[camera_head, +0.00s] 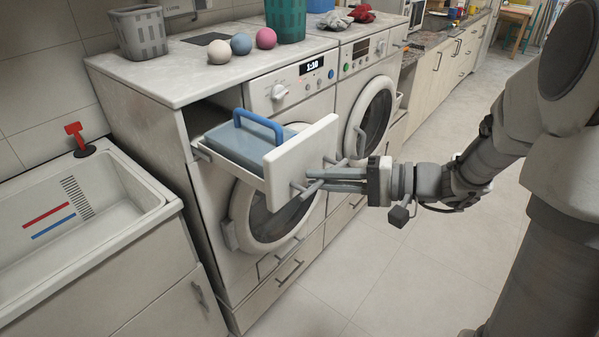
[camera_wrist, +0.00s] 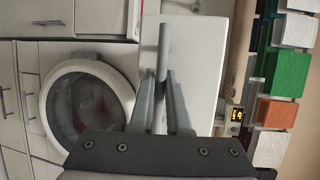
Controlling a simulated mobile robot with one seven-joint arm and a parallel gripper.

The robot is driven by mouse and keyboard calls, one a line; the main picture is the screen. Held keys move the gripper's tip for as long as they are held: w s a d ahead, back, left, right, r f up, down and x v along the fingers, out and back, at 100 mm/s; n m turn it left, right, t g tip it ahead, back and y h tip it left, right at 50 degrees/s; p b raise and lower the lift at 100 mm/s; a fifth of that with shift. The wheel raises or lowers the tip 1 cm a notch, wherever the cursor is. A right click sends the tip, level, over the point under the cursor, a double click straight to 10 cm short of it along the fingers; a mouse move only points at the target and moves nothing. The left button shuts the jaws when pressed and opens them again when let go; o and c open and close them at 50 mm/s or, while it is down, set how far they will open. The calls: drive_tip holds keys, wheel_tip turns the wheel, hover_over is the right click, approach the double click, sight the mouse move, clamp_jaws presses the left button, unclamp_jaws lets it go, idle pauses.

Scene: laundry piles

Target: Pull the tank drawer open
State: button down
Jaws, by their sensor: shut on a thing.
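The tank drawer (camera_head: 299,163) has a white front panel and stands pulled out from the upper left of the left machine. A blue-grey tank (camera_head: 235,145) with a blue handle (camera_head: 258,124) sits inside it. My gripper (camera_head: 318,180) is at the front panel, shut on the drawer's grey bar handle (camera_head: 306,189). In the wrist view the bar handle (camera_wrist: 164,50) runs between the two fingers (camera_wrist: 162,80), in front of the white panel (camera_wrist: 195,60). The exact finger contact is small in the head view.
The left machine's round door (camera_head: 270,220) is below the drawer. A white sink (camera_head: 80,215) with a red plunger (camera_head: 78,140) stands at the left. Balls (camera_head: 241,44) and baskets sit on the worktop. The tiled floor (camera_head: 400,270) in front is clear.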

drive_tip(key=shift+s+d, duration=0.75)
drive_tip(key=shift+d, duration=0.1)
drive_tip(key=c, duration=1.2)
unclamp_jaws()
drive_tip(key=shift+o, duration=0.2)
drive_tip(key=shift+d, duration=0.1)
drive_tip(key=v, duration=1.7)
drive_tip(key=shift+p, duration=0.4)
drive_tip(key=shift+d+r, duration=0.1)
